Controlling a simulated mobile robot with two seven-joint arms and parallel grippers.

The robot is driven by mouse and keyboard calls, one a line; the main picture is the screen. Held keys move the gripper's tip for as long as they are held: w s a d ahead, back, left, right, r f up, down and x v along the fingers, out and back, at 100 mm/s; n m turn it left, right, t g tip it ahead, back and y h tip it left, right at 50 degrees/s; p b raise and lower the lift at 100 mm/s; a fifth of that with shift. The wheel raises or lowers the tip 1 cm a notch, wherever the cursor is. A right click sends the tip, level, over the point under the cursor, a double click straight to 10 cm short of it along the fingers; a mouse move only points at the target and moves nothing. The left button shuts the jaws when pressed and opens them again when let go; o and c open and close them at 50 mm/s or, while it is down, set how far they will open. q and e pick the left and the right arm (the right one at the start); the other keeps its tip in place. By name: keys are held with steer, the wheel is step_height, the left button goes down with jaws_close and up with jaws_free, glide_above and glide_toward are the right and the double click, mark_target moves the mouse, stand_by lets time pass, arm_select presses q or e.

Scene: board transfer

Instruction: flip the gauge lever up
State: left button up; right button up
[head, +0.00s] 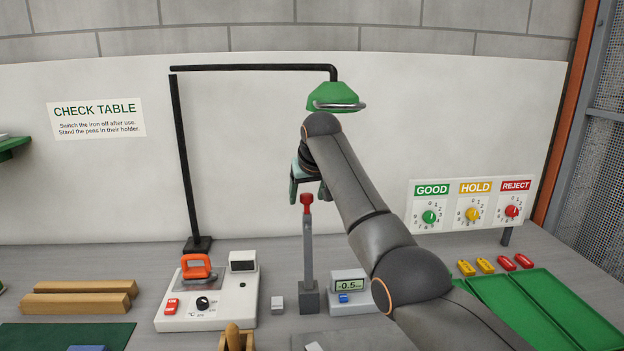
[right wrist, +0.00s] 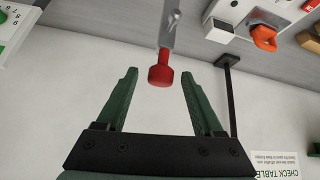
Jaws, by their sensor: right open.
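The gauge lever is a grey bar (head: 308,245) with a red knob (head: 306,202) on top, rising from a dark grey block (head: 309,297) on the table. It looks upright in the head view; any lean toward or away from me cannot be told. My right gripper (head: 309,187) is open, just above the knob in that picture. In the right wrist view, the red knob (right wrist: 160,74) shows between the two green fingers of the gripper (right wrist: 159,73), with gaps on both sides. A gauge (head: 349,285) reading -0.5 stands right of the lever. My left gripper is out of view.
An iron station with an orange iron (head: 196,266) stands to the left. A green lamp (head: 335,96) hangs close above my right arm. A dial panel (head: 470,205) and green trays (head: 540,312) are at the right. Wooden bars (head: 80,298) lie far left.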

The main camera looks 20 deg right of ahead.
steer(key=d+b+v, duration=0.1)
steer(key=b+v, duration=0.1)
steer(key=v, duration=0.8)
steer(key=shift+s+a+r, duration=0.15)
steer(key=shift+a+r, duration=0.05)
steer(key=shift+a, duration=0.3)
